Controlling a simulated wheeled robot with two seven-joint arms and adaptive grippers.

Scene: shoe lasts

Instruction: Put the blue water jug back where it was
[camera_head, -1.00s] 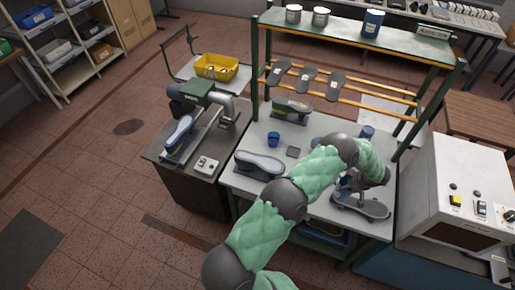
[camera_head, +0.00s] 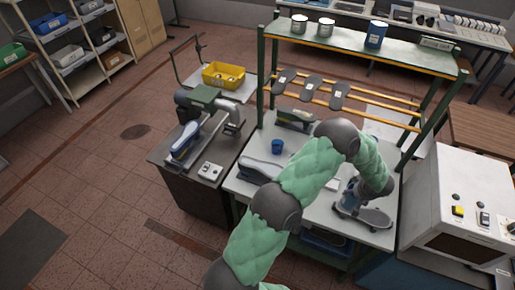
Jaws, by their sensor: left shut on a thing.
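My left arm reaches across the front of the workbench (camera_head: 312,190). Its left gripper (camera_head: 349,194) is low over the bench's right part. It is shut on a bluish thing, which seems to be the blue water jug (camera_head: 351,186). The jug is small and partly hidden by the gripper and forearm, so its shape and any gap to the bench are unclear. A grey sole-shaped piece (camera_head: 375,217) lies right beside the gripper. My right gripper is not in view.
A small blue cup (camera_head: 277,147) stands left of my arm. A green rack (camera_head: 370,48) with cans and a blue container (camera_head: 376,34) rises behind. A white machine (camera_head: 455,205) stands close on the right.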

